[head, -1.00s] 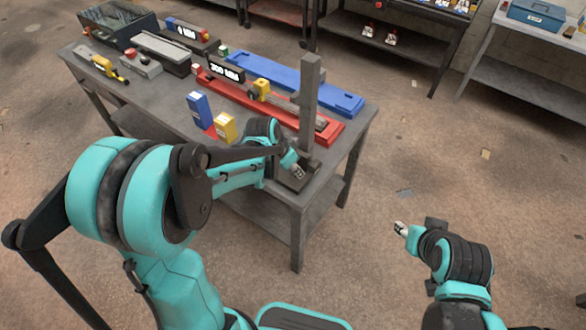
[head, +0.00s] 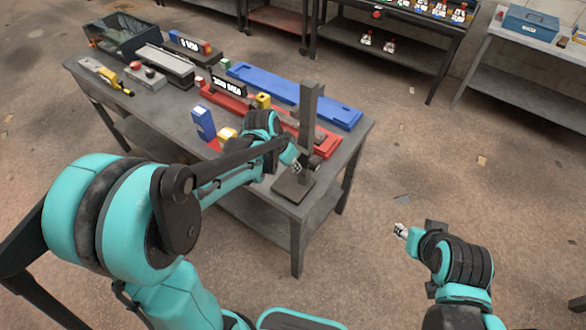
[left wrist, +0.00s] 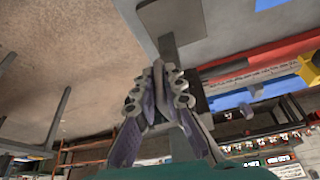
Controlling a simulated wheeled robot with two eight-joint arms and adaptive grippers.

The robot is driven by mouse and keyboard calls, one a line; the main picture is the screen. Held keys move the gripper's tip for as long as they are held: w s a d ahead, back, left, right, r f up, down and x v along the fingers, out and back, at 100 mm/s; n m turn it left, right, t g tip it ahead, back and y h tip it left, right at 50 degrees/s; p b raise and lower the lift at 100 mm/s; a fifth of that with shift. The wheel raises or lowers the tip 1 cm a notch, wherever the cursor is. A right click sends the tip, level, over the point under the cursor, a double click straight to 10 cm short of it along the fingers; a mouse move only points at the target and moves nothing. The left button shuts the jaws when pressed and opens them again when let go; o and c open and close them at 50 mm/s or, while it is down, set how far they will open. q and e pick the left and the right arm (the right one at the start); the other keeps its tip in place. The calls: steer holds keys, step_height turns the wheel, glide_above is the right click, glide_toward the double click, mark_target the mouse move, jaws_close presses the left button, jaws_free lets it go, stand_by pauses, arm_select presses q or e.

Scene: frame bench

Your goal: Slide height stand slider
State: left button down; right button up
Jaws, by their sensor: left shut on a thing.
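The height stand (head: 310,105) is a dark grey upright post on a flat square base (head: 293,189) at the bench's front right corner. Its dark slider (head: 309,160) sits low on the post, a little above the base. My left gripper (head: 297,165) is at the slider's left side, shut on it. In the left wrist view the fingers (left wrist: 159,88) are closed together beside the dark slider (left wrist: 190,92), and the base (left wrist: 172,17) shows at the top. The gripped part is mostly hidden by the fingers. My right gripper (head: 401,231) hangs off the bench; its fingers are too small to read.
A red rail fixture (head: 328,145) and a blue tray (head: 300,93) lie behind the stand.

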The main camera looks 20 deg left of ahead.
arm_select(q)
step_height(320, 180, up, 12)
steer(key=p, duration=0.6)
steer(key=shift+p, duration=0.3)
steer(key=c, duration=1.6)
jaws_free()
steer(key=v, duration=1.2)
steer(key=shift+f, duration=0.1)
steer(key=s+f+n+t+b, duration=0.1)
steer(key=s+f+b, duration=0.3)
steer(key=f, duration=0.4)
steer(key=s+f+n+t+y+b, duration=0.1)
steer(key=s+f+n+b, duration=0.2)
steer(key=s+f+b, duration=0.2)
steer(key=s+f+n+t+y+b, duration=0.1)
steer(key=s+f+n+b, duration=0.1)
steer(key=s+f+b, duration=0.2)
step_height(320, 180, down, 7)
steer(key=b, duration=0.3)
steer(key=shift+s+a+b, duration=0.25)
steer(key=shift+s+b, duration=0.05)
steer(key=shift+b, duration=0.1)
